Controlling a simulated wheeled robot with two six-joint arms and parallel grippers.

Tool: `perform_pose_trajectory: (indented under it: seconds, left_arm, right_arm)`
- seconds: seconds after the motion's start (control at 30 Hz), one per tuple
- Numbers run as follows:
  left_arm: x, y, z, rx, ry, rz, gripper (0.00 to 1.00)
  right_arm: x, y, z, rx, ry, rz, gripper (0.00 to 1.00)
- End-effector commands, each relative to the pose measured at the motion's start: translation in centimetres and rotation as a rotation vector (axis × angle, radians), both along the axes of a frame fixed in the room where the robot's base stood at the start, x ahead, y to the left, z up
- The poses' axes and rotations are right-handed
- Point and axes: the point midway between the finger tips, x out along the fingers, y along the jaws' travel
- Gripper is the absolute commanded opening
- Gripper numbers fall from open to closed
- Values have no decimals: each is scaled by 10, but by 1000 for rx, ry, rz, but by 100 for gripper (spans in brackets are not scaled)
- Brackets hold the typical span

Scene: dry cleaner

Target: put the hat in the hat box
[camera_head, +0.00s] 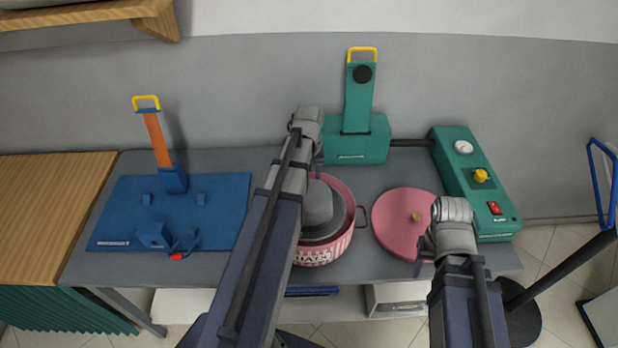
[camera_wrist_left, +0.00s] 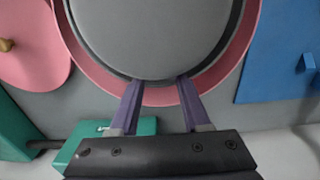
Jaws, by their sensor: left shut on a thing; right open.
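The grey hat (camera_head: 318,203) is over or inside the opening of the round pink hat box (camera_head: 322,252), its brim within the rim. How deep it sits is hard to tell. My left gripper (camera_head: 319,165) reaches over from the back and is shut on the hat's brim. In the left wrist view, the fingertips (camera_wrist_left: 157,87) meet the edge of the hat (camera_wrist_left: 150,35), with the pink box (camera_wrist_left: 72,45) around it. The pink lid (camera_head: 395,232) lies flat to the right of the box. My right gripper (camera_head: 427,258) is open near the lid's right edge, its fingers mostly hidden.
A blue press (camera_head: 225,205) with an orange arm stands on the left of the grey table (camera_head: 90,262). A green stand (camera_head: 357,148) is behind the box, and a green control unit (camera_head: 475,185) is at the right.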

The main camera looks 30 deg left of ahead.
Motion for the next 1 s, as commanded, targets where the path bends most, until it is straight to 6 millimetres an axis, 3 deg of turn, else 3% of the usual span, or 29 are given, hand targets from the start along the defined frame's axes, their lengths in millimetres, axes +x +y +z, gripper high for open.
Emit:
perform_pose_trajectory:
  seconds: [0.03, 1.0]
  left_arm:
    - [0, 0, -10, 0, 0, 0, 0]
    - [0, 0, -101, 0, 0, 0, 0]
  right_arm:
    - [0, 0, -10, 0, 0, 0, 50]
    - [0, 0, -101, 0, 0, 0, 50]
